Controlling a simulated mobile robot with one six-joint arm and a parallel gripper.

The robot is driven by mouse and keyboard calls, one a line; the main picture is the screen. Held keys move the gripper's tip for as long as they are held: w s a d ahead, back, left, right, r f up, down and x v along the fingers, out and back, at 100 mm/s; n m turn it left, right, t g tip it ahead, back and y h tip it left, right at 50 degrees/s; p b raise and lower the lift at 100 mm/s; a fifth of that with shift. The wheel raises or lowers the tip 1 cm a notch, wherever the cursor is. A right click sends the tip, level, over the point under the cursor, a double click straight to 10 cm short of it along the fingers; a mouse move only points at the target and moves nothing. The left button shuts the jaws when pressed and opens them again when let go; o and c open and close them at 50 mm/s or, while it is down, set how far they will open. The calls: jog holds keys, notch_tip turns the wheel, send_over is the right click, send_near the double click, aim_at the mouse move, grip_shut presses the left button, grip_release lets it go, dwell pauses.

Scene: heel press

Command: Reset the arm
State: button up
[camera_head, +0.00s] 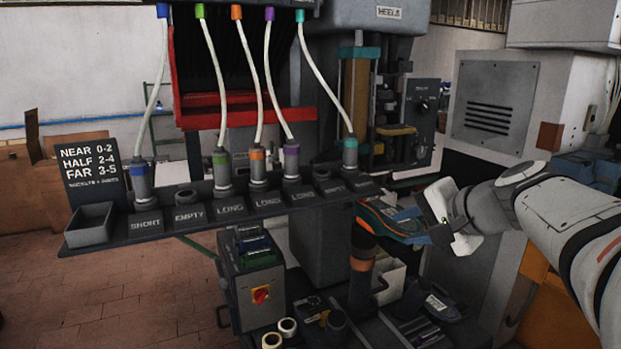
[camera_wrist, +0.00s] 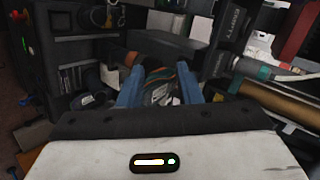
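My gripper (camera_head: 418,225) is at the right of the head view, reaching left toward the heel press. Its two blue fingers stand apart in the wrist view (camera_wrist: 160,90). A shoe with teal and orange stripes (camera_head: 383,217) is right at the fingertips, by a dark post with an orange-brown band. In the wrist view the shoe (camera_wrist: 160,82) shows between and beyond the fingers. Whether either finger touches it is hard to tell. My arm comes in from the right edge.
A dark rack (camera_head: 110,236) with labelled slots and several colour-tipped tubes spans the left and middle. The press column (camera_head: 357,95) stands behind the shoe. A grey cabinet (camera_head: 497,97) stands behind my arm.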

jog(key=s+a+f+n+g+h, duration=0.2)
jog(key=s+f+n+g+h, duration=0.4)
jog(key=s+f, duration=1.1)
notch_tip(320, 180, down, 2)
jog(key=n, duration=0.3)
jog(key=shift+a, duration=0.15)
